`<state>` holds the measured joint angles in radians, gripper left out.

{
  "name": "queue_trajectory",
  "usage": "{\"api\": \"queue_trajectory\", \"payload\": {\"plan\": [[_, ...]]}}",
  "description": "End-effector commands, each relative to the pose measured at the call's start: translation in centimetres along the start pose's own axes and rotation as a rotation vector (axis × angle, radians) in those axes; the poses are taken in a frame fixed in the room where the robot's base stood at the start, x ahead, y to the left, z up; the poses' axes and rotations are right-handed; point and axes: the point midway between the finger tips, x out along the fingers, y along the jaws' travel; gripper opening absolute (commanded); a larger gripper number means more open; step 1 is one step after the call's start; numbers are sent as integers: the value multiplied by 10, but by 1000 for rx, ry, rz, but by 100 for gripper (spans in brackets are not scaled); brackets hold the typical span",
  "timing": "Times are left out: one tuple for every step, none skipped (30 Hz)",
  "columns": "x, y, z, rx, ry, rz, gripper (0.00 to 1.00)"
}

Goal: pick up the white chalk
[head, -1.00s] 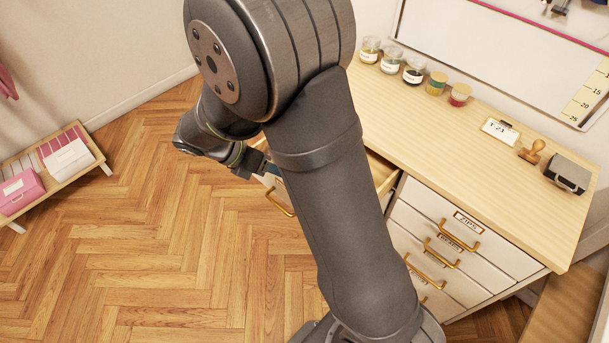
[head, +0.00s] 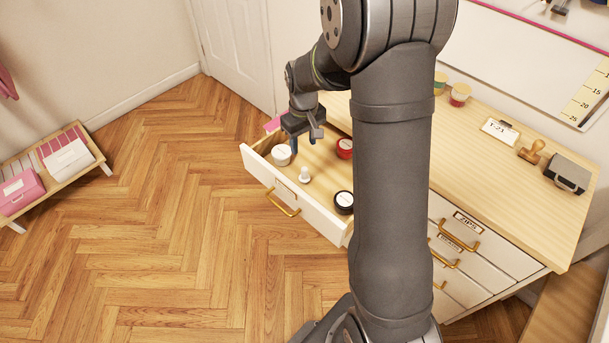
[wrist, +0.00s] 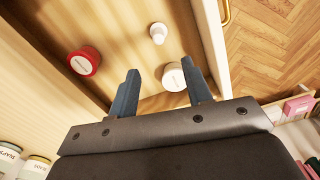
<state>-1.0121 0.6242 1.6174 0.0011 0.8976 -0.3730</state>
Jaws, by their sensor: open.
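A white round piece with a label on top (head: 282,155) lies in the open drawer near its left end. A smaller white knobbed piece (head: 304,175) stands beside it; I cannot tell for sure which is the white chalk. In the wrist view the round white piece (wrist: 174,77) shows between my fingers, nearer the right one, and the smaller one (wrist: 158,32) lies beyond the fingertips. My gripper (head: 303,140) is open and empty, pointing down above the drawer's left part, behind the white pieces in the head view.
The open drawer (head: 318,222) also holds a red round piece (head: 345,148) and a black one (head: 343,202). The counter (head: 475,155) carries jars, a card, a stamp (head: 531,152) and a dark box (head: 567,174). My arm hides part of the drawer.

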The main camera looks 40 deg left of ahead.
Motion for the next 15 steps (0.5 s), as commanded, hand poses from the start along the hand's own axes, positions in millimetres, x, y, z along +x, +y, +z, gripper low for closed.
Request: {"api": "queue_trajectory", "payload": {"plan": [[13, 0, 1, -1, -7, -2, 45], [20, 0, 1, -1, -6, -2, 45], [29, -1, 2, -1, -7, -2, 45], [35, 0, 1, -1, -6, -2, 45], [42, 0, 1, -2, -7, -2, 45], [51, 0, 1, -2, -6, -2, 45], [57, 0, 1, -2, -7, -2, 45], [63, 0, 1, -2, -6, -2, 45], [70, 0, 1, -2, -6, -2, 45], [76, 0, 1, -2, -6, -1, 45], [80, 0, 1, -2, -5, -1, 45], [85, 0, 1, -2, -5, -1, 45], [89, 0, 1, -3, -4, -1, 45], [91, 0, 1, -3, -4, -1, 45], [94, 0, 1, -3, -4, 0, 45]]}}
